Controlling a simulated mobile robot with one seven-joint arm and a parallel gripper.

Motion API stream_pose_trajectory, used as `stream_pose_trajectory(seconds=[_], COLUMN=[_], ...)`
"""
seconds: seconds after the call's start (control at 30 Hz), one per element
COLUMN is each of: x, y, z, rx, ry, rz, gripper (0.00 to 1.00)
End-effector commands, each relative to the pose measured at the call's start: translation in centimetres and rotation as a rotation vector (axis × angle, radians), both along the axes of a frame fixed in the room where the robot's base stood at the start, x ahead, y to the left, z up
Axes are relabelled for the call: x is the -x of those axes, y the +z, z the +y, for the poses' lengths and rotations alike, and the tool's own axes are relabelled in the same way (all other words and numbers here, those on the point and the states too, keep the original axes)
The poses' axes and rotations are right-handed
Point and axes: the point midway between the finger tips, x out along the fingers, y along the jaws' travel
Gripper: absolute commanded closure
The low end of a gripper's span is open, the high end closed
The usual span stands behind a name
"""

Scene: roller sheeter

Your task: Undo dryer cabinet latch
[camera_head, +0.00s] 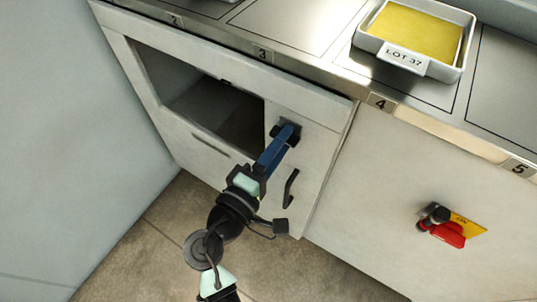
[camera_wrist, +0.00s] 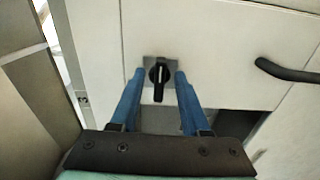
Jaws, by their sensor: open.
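The dryer cabinet (camera_head: 215,148) has a pale front with a dark window opening. Its latch is a black rotary knob on a small metal plate (camera_wrist: 159,74), and its handle points down in the wrist view. My gripper (camera_head: 290,133) reaches the knob from the front. In the wrist view the two blue fingers of my gripper (camera_wrist: 156,77) stand apart, one on each side of the knob, with gaps visible. In the head view the fingers hide most of the latch. A black curved door handle (camera_head: 291,188) sits below the latch and also shows in the wrist view (camera_wrist: 287,70).
A steel counter with numbered bays (camera_head: 300,25) runs above the cabinet. A tray labelled LOT 37 (camera_head: 402,58) holds a yellow sheet. A red switch (camera_head: 447,234) on a yellow plate is at the right. A grey wall stands at the left.

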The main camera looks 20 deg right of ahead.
Motion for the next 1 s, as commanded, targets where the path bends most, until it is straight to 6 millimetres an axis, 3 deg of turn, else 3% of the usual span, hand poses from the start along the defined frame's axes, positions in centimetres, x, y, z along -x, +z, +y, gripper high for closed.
stream_pose_trajectory(seconds=[0.6,1.0], x=[7.0,7.8], y=[0.0,0.0], z=[9.0,9.9], rx=[-0.001,-0.001], ry=[0.002,0.000], rz=[0.000,-0.001], gripper=[0.54,0.54])
